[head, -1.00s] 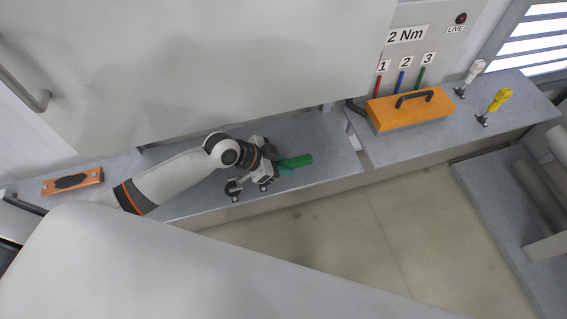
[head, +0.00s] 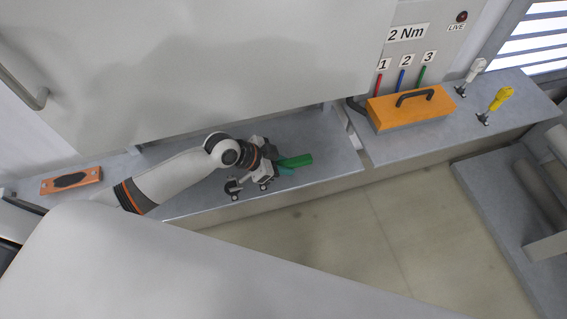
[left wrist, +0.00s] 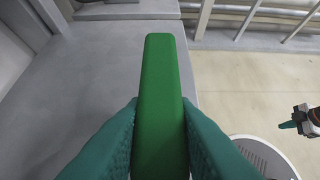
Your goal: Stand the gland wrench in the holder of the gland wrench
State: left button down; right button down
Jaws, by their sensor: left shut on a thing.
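The tool with a green handle (head: 294,161), which I take to be the gland wrench, is in my left gripper (head: 277,166) above the left bench. In the left wrist view the green handle (left wrist: 160,105) runs between the two teal fingers, which are shut on it. The rest of the tool is hidden. Small dark fittings (head: 235,193) show on the bench's front edge beside the gripper; I cannot tell whether one is the wrench's holder. My right gripper (left wrist: 288,125) shows small at the right of the left wrist view; its jaws are unclear.
A copper-coloured plate with a dark pad (head: 71,181) lies at the bench's left end. The right bench bears an orange box (head: 410,108), a white-handled tool (head: 475,70) and a yellow-handled tool (head: 499,98). A large grey panel (head: 200,70) stands behind. The bench right of the gripper is clear.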

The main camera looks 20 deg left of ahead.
pick_arm(q)
jog(key=shift+f+b, duration=0.45)
jog(key=shift+f, duration=0.25)
jog(key=shift+r, duration=0.1)
dwell(1.2)
jog(key=c, duration=1.1)
grip_release()
jog(key=v, duration=0.6)
jog(key=shift+s+a+b, duration=0.15)
jog(key=shift+a+b, duration=0.1)
jog(key=shift+b, duration=0.15)
jog(key=shift+s+a+r, duration=0.15)
jog(key=shift+a+r, duration=0.05)
jog(key=shift+r, duration=0.25)
